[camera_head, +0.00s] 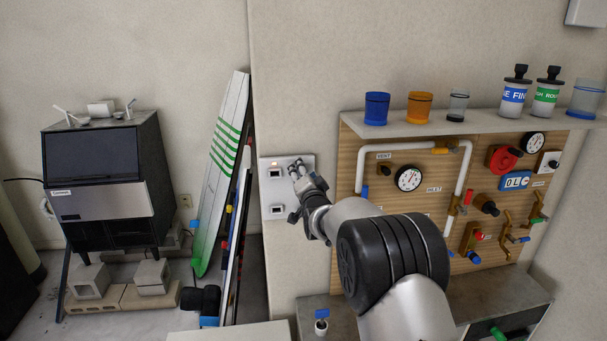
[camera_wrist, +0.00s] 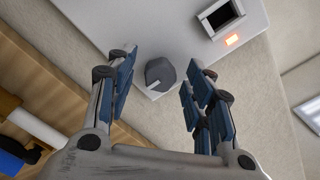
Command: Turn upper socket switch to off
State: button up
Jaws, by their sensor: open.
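The white socket panel (camera_head: 265,190) is on the wall left of the wooden board. It has an upper socket (camera_head: 274,173) and a lower socket (camera_head: 277,210). An orange light (camera_head: 274,163) glows above the upper socket; it also shows in the wrist view (camera_wrist: 232,40) beside a dark socket opening (camera_wrist: 221,16). A grey switch knob (camera_wrist: 160,74) sticks out of the panel. My gripper (camera_head: 298,173) is open at the panel's right side. In the wrist view the knob appears between its spread fingers, with gaps on both sides. The lower switch is not clearly visible behind my gripper.
A wooden board (camera_head: 347,180) with gauges, pipes and valves stands right of the panel, below a shelf (camera_head: 400,130) with cups and bottles. Striped boards (camera_head: 222,170) lean at the left. An ice maker (camera_head: 100,180) stands further left.

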jog(key=shift+c, duration=0.5)
jog(key=c, duration=1)
jog(key=shift+f+b, duration=0.1)
jog(key=shift+b, duration=0.3)
jog(key=shift+n+b, duration=6.05)
jog(key=shift+n, duration=2.95)
